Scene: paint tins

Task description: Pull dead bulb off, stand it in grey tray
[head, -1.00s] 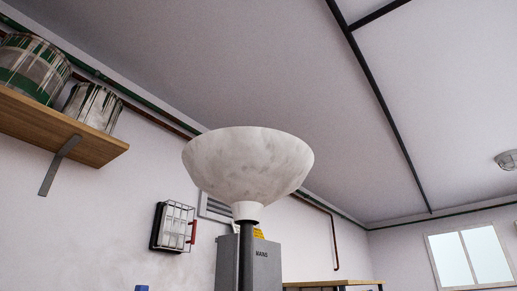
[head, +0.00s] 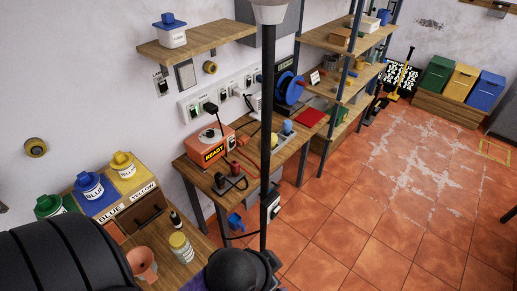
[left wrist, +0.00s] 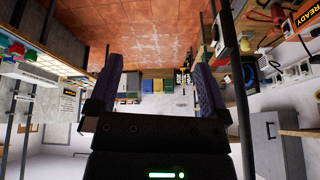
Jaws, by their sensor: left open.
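A dark lamp pole (head: 266,130) stands upright in the middle of the head view. The pale lower end of its lamp head (head: 270,12) is cut off by the top edge. My right gripper is not in view.
A workbench (head: 195,172) with an orange READY box (head: 209,146) stands behind the pole. Paint tins (head: 88,184) and a cream jar (head: 181,247) stand at lower left. A wall shelf (head: 200,40) hangs above. The tiled floor (head: 350,215) at right is largely clear.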

